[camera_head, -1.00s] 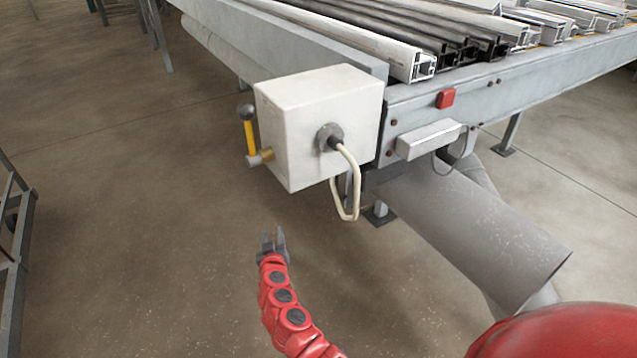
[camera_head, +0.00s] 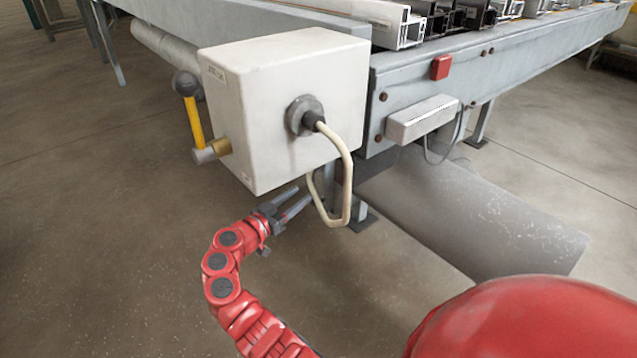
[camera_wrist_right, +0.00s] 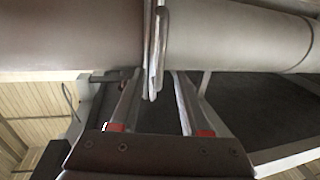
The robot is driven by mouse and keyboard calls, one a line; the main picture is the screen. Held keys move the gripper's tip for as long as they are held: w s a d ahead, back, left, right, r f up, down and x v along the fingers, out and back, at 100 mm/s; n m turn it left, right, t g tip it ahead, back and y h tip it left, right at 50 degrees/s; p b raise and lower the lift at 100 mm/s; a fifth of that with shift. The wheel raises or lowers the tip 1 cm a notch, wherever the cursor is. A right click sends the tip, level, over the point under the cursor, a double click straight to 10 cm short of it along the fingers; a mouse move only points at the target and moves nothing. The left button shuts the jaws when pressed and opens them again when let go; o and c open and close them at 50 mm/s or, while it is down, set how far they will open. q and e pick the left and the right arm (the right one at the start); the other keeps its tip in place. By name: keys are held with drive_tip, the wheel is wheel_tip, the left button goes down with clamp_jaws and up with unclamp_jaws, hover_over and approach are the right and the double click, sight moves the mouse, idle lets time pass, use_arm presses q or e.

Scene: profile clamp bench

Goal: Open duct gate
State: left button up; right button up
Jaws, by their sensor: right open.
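A wide grey duct (camera_head: 480,215) runs under the bench end at the right in the head view. In the right wrist view the duct (camera_wrist_right: 220,35) crosses the top, and a thin upright metal plate with a narrow loop-like edge (camera_wrist_right: 155,50), which looks like the gate, stands at a joint in it. My right gripper (camera_head: 304,194) is open below the white box, beside the hanging cable. In the wrist view its fingers (camera_wrist_right: 157,80) point at the duct, with the plate's lower end between or just beyond their tips; contact cannot be told. My left gripper is not in view.
A white box (camera_head: 290,110) with a yellow lever (camera_head: 194,121) hangs on the bench corner above my right gripper. Its cable (camera_head: 347,175) loops down close by. A bench leg (camera_head: 360,218) stands just behind. The floor at left is clear.

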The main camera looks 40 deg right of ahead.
sight(314, 184)
drive_tip(key=b+x, duration=0.1)
drive_tip(key=x, duration=0.8)
drive_tip(key=shift+d+f, duration=0.1)
drive_tip(key=shift+d, duration=0.2)
clamp_jaws()
drive_tip(key=shift+a, duration=0.1)
